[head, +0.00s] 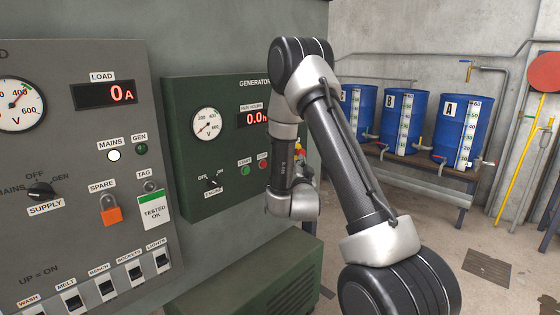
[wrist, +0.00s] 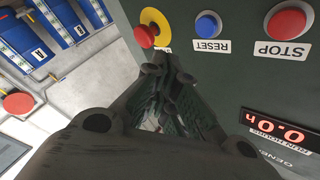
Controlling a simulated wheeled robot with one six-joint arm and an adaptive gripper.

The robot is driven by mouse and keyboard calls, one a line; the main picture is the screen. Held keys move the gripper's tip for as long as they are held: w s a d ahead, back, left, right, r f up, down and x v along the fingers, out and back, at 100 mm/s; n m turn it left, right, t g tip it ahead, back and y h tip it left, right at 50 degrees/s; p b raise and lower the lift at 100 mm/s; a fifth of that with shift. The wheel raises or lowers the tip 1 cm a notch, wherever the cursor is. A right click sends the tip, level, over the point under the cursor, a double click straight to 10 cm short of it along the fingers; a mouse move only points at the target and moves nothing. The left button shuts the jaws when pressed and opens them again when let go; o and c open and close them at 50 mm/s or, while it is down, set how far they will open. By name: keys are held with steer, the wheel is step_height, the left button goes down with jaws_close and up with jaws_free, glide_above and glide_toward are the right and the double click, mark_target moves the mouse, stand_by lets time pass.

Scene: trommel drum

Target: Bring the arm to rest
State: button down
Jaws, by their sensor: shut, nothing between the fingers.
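My arm (head: 340,150) is raised and bent in the head view, its wrist in front of the green generator panel (head: 190,160). My gripper (wrist: 168,75) shows in the wrist view, with its fingers together and empty. Its tips point toward the panel face near a red knob on a yellow base (wrist: 150,28); I cannot tell whether they touch it. In the head view the gripper is hidden behind my arm.
A blue RESET button (wrist: 207,25) and a red STOP button (wrist: 287,22) are close by. The grey supply panel (head: 75,215) stands left, a green housing (head: 255,285) below. Blue drums (head: 405,122) stand on a bench at the back right. Floor at right is open.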

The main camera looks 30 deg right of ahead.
steer(key=s+a+f+n+g+y, duration=0.2)
steer(key=f+g+y, duration=0.15)
steer(key=f, duration=0.45)
steer(key=s+a+f+n+g+y, duration=0.25)
steer(key=f+g, duration=0.25)
steer(key=f, duration=0.3)
steer(key=s+a+n+g+y, duration=0.1)
steer(key=s+a+n+g, duration=0.25)
steer(key=s, duration=0.35)
steer(key=s+a+r+n, duration=0.1)
steer(key=s+r+n, duration=0.1)
steer(key=s+r, duration=1.1)
steer(key=s+a+r+n+g+y, duration=0.1)
steer(key=s+r+n, duration=0.1)
steer(key=s+r, duration=1.1)
steer(key=shift+s+a+r, duration=0.25)
steer(key=shift+s+r, duration=0.15)
steer(key=shift+r, duration=0.15)
